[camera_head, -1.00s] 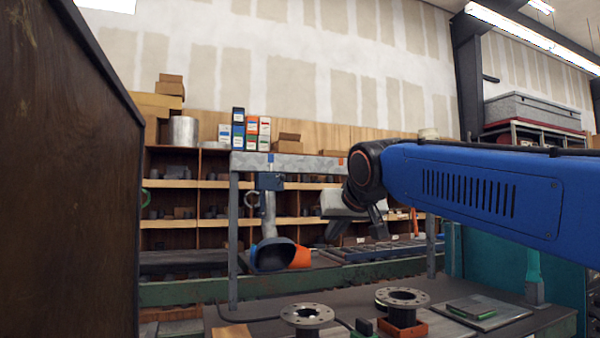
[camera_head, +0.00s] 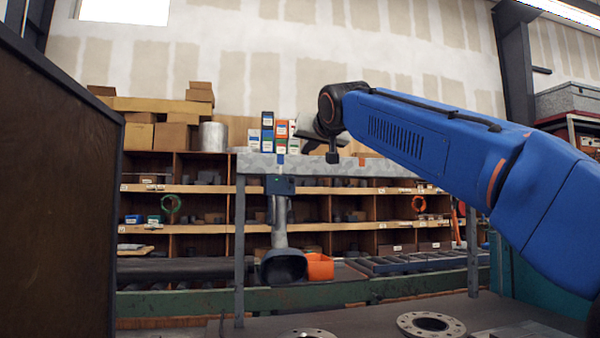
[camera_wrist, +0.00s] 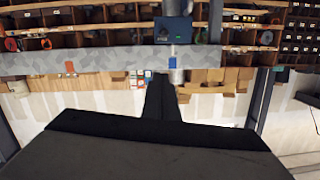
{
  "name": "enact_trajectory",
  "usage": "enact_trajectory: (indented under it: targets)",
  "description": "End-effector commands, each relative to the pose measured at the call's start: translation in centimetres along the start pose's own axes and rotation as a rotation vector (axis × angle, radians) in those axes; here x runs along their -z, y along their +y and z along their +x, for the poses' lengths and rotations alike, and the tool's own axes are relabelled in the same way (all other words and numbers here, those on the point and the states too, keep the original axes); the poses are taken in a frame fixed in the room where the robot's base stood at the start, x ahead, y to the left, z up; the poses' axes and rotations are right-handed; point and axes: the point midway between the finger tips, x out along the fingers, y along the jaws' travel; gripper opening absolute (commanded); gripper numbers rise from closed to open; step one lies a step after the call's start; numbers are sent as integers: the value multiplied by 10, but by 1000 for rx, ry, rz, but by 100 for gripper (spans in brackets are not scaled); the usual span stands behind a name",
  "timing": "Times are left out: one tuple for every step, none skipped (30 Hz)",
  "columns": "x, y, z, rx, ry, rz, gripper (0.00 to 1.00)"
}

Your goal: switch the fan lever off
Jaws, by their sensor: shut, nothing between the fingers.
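A dark blue control box (camera_head: 280,185) hangs under the grey overhead beam, above a metal duct with a dark hood (camera_head: 283,265). The box also shows in the wrist view (camera_wrist: 172,30), which looks upside down, with a small green spot on its face. I cannot clearly make out a separate lever or its position. My gripper (camera_head: 332,157) is shut and empty, at about beam height, to the right of the box in the head view. Its dark fingers (camera_wrist: 161,90) point toward the beam in the wrist view, apart from the box.
The grey beam (camera_head: 375,167) crosses the space on thin posts. An orange bin (camera_head: 320,267) is beside the hood. A dark panel (camera_head: 50,190) fills the left side. Shelves stand behind.

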Motion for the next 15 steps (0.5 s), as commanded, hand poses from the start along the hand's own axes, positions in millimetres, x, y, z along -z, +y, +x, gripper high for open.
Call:
enact_trajectory:
  targets:
    - [0, 0, 0, 0, 0, 0, 0]
    - [0, 0, 0, 0, 0, 0, 0]
    - [0, 0, 0, 0, -1, 0, 0]
    - [0, 0, 0, 0, -1, 0, 0]
    - [0, 0, 0, 0, -1, 0, 0]
    - [0, 0, 0, -1, -1, 0, 0]
    - [0, 0, 1, -1, -1, 0, 0]
    - [0, 0, 2, -1, -1, 0, 0]
    - [0, 0, 4, -1, -1, 0, 0]
    - [0, 1, 5, -1, -1, -1, 0]
    - [0, 1, 8, -1, -1, -1, 0]
    - [-1, 1, 12, -1, -2, -1, 0]
    - [-1, 1, 16, -1, -2, -1, 0]
    - [-2, 1, 20, -1, -3, -1, 0]
    - [-1, 1, 26, -1, -3, 0, 0]
